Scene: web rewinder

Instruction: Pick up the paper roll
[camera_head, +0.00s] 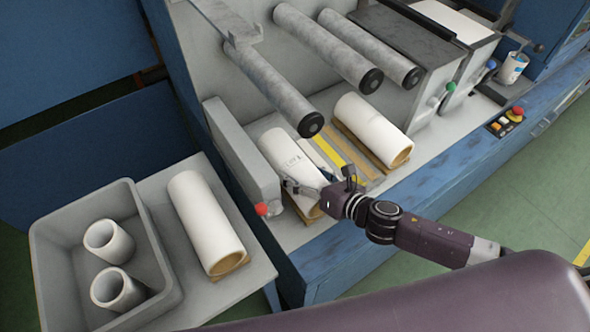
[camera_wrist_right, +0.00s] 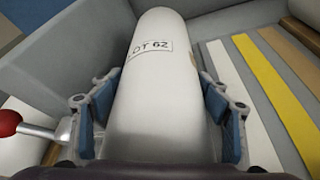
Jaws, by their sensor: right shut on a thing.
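A white paper roll (camera_head: 286,156) lies in the machine's bay, left of the coloured strips. In the right wrist view the paper roll (camera_wrist_right: 152,75) carries a label reading about "LOT 62" and runs away from me between the fingers. My right gripper (camera_head: 308,188) is at the near part of this roll. In the wrist view the right gripper (camera_wrist_right: 158,105) has its blue finger pads against both sides of the roll, shut on it. Whether the roll is clear of the surface below cannot be told. My left gripper is not in view.
Another white roll (camera_head: 372,130) rests on a wooden cradle to the right. A third roll (camera_head: 206,220) lies on the side table beside a grey bin (camera_head: 60,262) with two short rolls. A red-knobbed lever (camera_head: 262,209) is close left of the gripper. Metal rollers (camera_head: 328,45) hang above.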

